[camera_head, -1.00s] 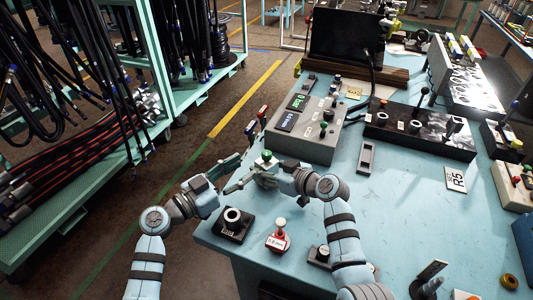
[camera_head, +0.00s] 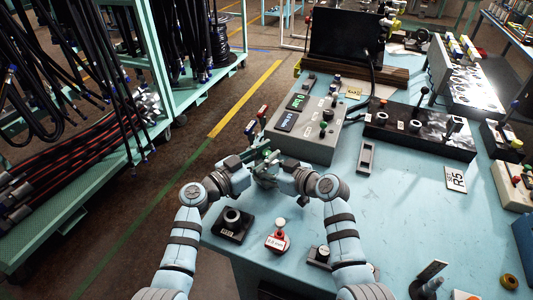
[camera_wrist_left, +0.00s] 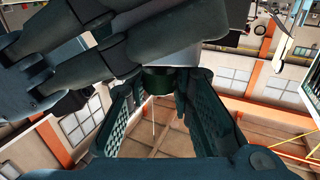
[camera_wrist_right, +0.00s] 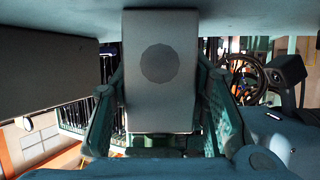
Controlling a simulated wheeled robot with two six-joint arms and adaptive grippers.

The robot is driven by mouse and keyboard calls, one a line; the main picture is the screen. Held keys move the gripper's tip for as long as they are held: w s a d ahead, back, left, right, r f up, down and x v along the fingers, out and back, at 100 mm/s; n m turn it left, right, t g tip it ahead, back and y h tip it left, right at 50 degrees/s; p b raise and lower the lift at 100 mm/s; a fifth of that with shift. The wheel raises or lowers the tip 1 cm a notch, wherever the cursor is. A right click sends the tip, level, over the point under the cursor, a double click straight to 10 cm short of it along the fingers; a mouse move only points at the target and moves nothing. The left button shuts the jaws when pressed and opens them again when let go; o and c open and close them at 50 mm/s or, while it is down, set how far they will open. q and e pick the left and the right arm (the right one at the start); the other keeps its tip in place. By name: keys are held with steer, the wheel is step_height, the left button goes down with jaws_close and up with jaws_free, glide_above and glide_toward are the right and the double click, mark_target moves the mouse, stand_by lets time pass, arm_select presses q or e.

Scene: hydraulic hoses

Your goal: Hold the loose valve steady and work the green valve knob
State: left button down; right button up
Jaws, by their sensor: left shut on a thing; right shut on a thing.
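The loose valve, a grey block (camera_wrist_right: 160,85), stands between the fingers of my right gripper (camera_wrist_right: 160,125), which is shut on it and holds it up. In the head view my right gripper (camera_head: 275,176) reaches in from the right above the table's near left corner. The green valve knob (camera_wrist_left: 158,80) sits between the fingertips of my left gripper (camera_wrist_left: 160,90), under the grey valve body (camera_wrist_left: 174,56) in the left wrist view. My left gripper (camera_head: 259,166) is shut on the knob and comes in from the left. In the head view the grippers crowd together and hide most of the valve.
A grey control box (camera_head: 306,132) with knobs stands just beyond the grippers on the blue table (camera_head: 400,205). A black-based fitting (camera_head: 232,224) and a red tagged valve (camera_head: 278,238) stand below the arms. Hose racks (camera_head: 75,190) are at the left.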

arm_select(q)
steer(key=shift+m+g+h, duration=1.3)
steer(key=shift+m+g, duration=0.2)
steer(key=shift+g, duration=0.4)
steer(key=c, duration=1.4)
jaws_free()
steer(key=shift+o, duration=0.2)
steer(key=v, duration=1.3)
steer(key=x, duration=1.1)
steer(key=shift+w+d, duration=0.15)
steer(key=shift+d, duration=0.15)
